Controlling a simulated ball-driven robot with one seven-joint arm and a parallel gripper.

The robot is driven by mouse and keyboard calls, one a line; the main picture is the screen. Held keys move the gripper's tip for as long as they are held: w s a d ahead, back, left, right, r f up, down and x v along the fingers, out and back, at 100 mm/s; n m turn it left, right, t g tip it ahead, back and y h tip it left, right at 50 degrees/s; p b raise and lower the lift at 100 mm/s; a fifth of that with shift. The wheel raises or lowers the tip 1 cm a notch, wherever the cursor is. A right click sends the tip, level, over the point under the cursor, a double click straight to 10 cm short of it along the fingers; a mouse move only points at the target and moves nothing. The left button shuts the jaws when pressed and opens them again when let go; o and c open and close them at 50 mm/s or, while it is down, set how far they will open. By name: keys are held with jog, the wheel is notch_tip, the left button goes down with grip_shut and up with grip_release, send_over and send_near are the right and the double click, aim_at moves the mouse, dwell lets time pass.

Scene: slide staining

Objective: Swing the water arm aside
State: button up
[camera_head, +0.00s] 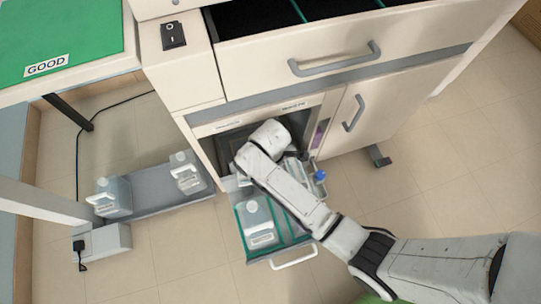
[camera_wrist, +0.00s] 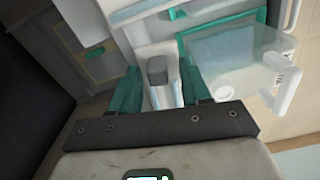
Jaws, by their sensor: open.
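In the wrist view my gripper (camera_wrist: 157,74) is open, with one teal finger at each side. A grey block (camera_wrist: 157,69) on a pale, shiny stem stands between the fingers, with gaps visible at both sides. It may be the water arm, but I cannot tell for sure. In the head view my arm reaches into the open lower bay of the cabinet (camera_head: 202,131). My own wrist hides the fingers and whatever is between them there.
A pulled-out tray (camera_head: 245,247) holds a translucent canister (camera_head: 258,225) below my arm. A blue cap (camera_head: 320,175) shows right of my forearm. In the wrist view a translucent canister (camera_wrist: 235,72) is close right. Two canisters stand on a low shelf (camera_head: 150,190) at left.

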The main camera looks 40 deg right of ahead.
grip_shut()
dwell(0.3)
jog(key=shift+w+d+r+n+p, duration=0.2)
jog(key=shift+w+n+p, duration=0.1)
jog(key=shift+n+p, duration=0.15)
jog(key=shift+w+f+n+p, duration=0.15)
jog(key=shift+w+n+p, duration=0.1)
jog(key=shift+n+p, duration=0.1)
grip_release()
